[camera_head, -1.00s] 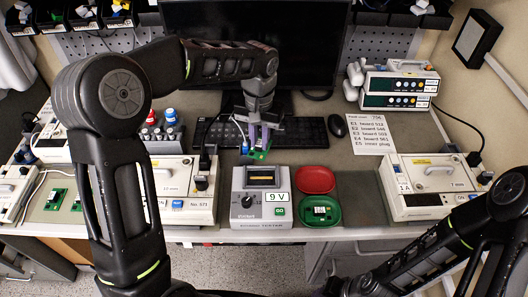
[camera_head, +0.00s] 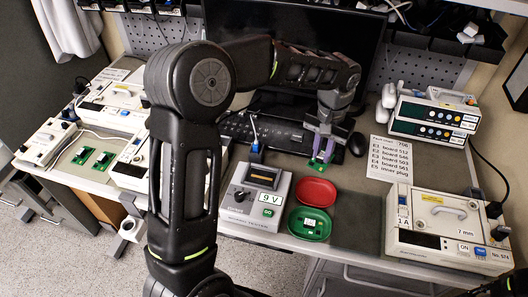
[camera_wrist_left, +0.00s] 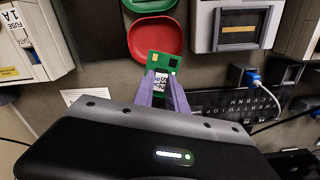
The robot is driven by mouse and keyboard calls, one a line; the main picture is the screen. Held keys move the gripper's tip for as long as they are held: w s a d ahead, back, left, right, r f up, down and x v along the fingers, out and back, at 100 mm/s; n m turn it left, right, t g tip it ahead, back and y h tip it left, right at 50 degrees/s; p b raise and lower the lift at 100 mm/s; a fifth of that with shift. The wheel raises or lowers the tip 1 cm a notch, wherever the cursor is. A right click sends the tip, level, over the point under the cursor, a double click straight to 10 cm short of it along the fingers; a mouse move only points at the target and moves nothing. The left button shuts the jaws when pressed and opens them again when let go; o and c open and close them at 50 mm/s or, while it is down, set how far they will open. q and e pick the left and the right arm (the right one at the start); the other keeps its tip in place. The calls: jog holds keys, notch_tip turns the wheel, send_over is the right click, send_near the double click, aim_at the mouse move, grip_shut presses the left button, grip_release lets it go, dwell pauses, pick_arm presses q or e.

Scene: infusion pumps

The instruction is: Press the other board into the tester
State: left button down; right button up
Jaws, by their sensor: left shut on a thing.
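My left gripper (camera_head: 322,150) has purple fingers and is shut on a small green board (camera_head: 319,166). It holds the board above the bench, behind the red dish. In the left wrist view the board (camera_wrist_left: 166,64) sticks out beyond the fingertips (camera_wrist_left: 164,84), with a white label between them. The grey tester (camera_head: 254,202), marked 9 V and GO, stands to the left of the dishes. Its dark top opening shows a yellow strip, and I see no board standing in it. The tester also shows in the left wrist view (camera_wrist_left: 236,12).
A red dish (camera_head: 316,190) and a green dish (camera_head: 308,224) holding a green piece with a white label stand right of the tester. Two green boards (camera_head: 83,155) (camera_head: 102,160) lie at far left. A blue plug (camera_head: 255,148) stands behind the tester. White pumps (camera_head: 446,225) stand at right.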

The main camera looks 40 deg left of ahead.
pick_arm(q)
jog(key=s+a+n+b, duration=0.2)
jog(key=s+a+n, duration=0.3)
jog(key=n, duration=0.4)
jog(key=r+n+b, duration=0.2)
jog(key=n+b, duration=0.1)
jog(key=n, duration=1)
send_over(262, 178)
jog(key=shift+f, duration=0.25)
jog(key=shift+f+b, duration=1.85)
jog(key=shift+f, duration=0.9)
jog(key=shift+f+b, duration=0.75)
jog(key=shift+b, duration=0.15)
